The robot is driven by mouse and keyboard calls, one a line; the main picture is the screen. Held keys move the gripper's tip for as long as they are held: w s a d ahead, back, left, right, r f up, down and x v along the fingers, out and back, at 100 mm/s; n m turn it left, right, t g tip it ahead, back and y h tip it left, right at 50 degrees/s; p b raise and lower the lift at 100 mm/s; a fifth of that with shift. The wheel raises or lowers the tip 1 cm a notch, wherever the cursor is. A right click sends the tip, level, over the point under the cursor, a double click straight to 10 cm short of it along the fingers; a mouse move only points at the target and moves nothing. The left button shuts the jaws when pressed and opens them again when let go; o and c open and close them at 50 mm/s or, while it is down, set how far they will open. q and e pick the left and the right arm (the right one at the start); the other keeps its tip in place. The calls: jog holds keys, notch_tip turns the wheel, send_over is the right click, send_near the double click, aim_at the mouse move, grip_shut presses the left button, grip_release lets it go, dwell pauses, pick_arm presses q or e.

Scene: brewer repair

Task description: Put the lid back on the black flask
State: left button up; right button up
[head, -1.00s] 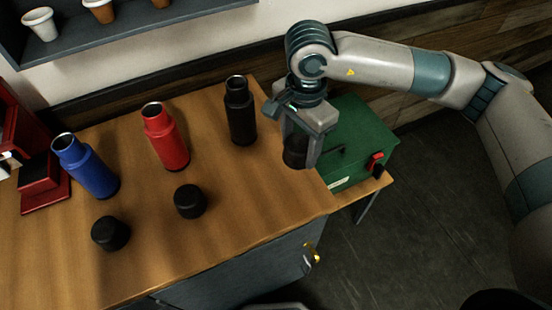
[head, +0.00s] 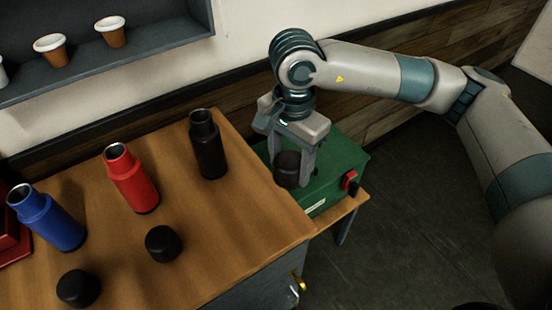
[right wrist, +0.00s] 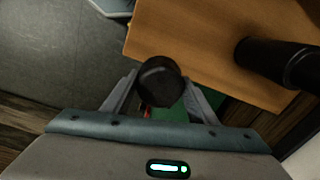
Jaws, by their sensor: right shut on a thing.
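The black flask (head: 208,146) stands upright and open-topped on the wooden table, near its back right edge. It also shows at the right of the right wrist view (right wrist: 275,62). My right gripper (head: 293,170) is shut on a black lid (head: 287,168) and holds it in the air to the right of the flask, in front of the green box in the head view. In the right wrist view the lid (right wrist: 159,80) sits between the two fingers. The lid and flask are apart. My left gripper is not in view.
A red flask (head: 131,180) and a blue flask (head: 46,218) stand open to the left. Two more black lids (head: 164,243) (head: 78,288) lie on the table in front. A green box (head: 335,165) stands at the right. A shelf with cups (head: 110,35) is on the wall.

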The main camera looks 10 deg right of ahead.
jog(key=shift+d, duration=0.1)
jog(key=shift+s+d+f+n, duration=0.1)
jog(key=shift+d+f+n, duration=0.25)
jog(key=shift+d+n, duration=0.45)
jog(key=s+d+f+n, duration=0.2)
jog(key=d+f+n, duration=0.1)
jog(key=d+n, duration=0.4)
jog(key=shift+f+n, duration=0.25)
jog(key=shift+n, duration=0.95)
